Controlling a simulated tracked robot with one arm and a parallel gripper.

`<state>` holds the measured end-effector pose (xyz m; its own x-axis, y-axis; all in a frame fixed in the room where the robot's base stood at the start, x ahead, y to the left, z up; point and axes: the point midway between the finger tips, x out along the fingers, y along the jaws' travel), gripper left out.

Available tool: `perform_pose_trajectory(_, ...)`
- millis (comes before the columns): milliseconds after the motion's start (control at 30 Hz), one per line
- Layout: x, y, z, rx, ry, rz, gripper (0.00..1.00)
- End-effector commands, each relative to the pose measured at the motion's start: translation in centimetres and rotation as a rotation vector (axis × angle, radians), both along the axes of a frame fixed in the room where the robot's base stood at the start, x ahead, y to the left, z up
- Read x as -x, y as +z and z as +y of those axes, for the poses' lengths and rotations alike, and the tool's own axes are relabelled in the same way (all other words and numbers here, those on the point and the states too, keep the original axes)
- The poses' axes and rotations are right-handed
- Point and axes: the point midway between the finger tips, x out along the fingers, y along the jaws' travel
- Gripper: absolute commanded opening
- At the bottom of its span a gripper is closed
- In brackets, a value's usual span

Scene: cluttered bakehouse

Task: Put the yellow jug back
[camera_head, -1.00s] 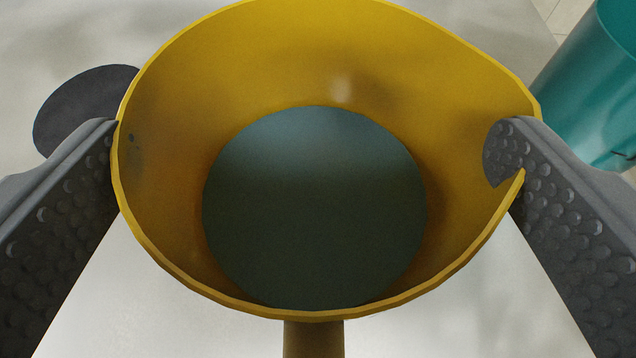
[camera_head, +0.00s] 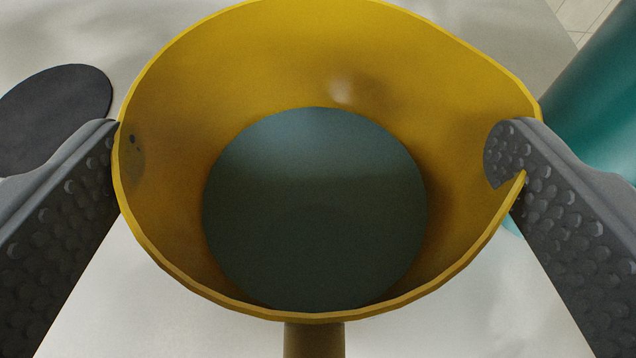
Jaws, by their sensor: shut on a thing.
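The yellow jug (camera_head: 310,70) fills the middle of the view, seen from above into its open top. A dark blue-grey round surface (camera_head: 315,205) shows inside it; I cannot tell whether it is liquid or the jug's bottom. A brown-yellow stub, seemingly its handle (camera_head: 314,340), shows at the near side. My gripper (camera_head: 315,140) is shut on the jug, with one dark studded finger at the left wall and the other at the right. The right fingertip shows inside the rim. The jug's underside is hidden.
A flat dark round disc (camera_head: 58,115) lies on the pale surface (camera_head: 95,310) at the left. A teal container (camera_head: 600,110) stands close at the right, partly hidden by the jug and right finger. Pale tiles (camera_head: 580,15) show at the top right.

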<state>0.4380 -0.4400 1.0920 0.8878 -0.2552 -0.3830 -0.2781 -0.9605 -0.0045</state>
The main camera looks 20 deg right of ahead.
Motion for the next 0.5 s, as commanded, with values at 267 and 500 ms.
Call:
perform_pose_trajectory(267,-0.01,0.14,0.01,0.0,0.0,-0.001,1.0)
perform_pose_trajectory(500,0.44,0.31,0.06,-0.001,-0.001,0.0,1.0)
